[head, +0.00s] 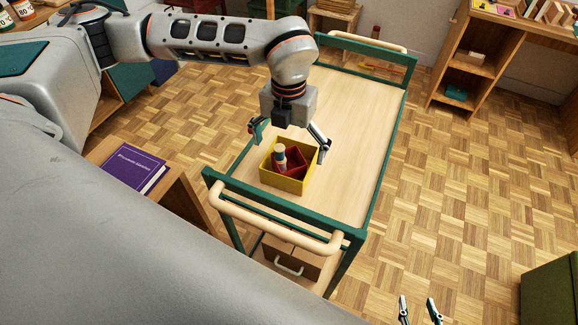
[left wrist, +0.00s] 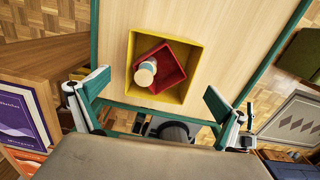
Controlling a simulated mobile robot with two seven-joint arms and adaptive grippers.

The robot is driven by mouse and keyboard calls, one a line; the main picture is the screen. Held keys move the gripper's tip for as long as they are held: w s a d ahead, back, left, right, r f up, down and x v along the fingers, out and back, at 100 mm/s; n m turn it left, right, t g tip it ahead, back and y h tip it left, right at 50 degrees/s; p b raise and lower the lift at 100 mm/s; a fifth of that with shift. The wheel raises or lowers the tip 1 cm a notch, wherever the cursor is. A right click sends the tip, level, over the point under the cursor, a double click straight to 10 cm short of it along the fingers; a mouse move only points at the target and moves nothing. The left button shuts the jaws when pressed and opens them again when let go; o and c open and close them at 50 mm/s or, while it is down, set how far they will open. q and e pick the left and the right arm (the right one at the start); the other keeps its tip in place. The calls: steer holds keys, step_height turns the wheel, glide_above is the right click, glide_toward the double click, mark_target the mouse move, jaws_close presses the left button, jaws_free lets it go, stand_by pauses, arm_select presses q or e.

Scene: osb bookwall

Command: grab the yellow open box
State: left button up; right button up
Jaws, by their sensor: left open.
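The yellow open box (head: 283,181) stands on the light wooden top of a green-framed cart, near its front end. In the left wrist view, the yellow box (left wrist: 195,62) lies ahead, beyond the fingers. Inside it are a smaller red box (head: 293,163), set at an angle, and a white bottle (head: 280,157) with a pale cap. The red box (left wrist: 175,78) and bottle (left wrist: 146,73) also show in the left wrist view. My left gripper (head: 290,139) is open above the yellow box, its fingers spread wide and holding nothing. My right gripper (head: 418,304) is open and empty at the bottom edge.
The cart (head: 362,190) has a raised handle bar (head: 280,225) close in front of the box. Its top is clear behind the box. A purple book (head: 135,167) lies on a wooden unit to the left. A shelf (head: 470,65) stands at the back right. Parquet floor is open right of the cart.

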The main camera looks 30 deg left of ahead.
arm_select(q)
steer(key=f, duration=0.4)
steer(key=shift+w+f, duration=0.2)
steer(key=shift+f, duration=0.1)
steer(key=c, duration=1.2)
steer(key=shift+r, duration=0.15)
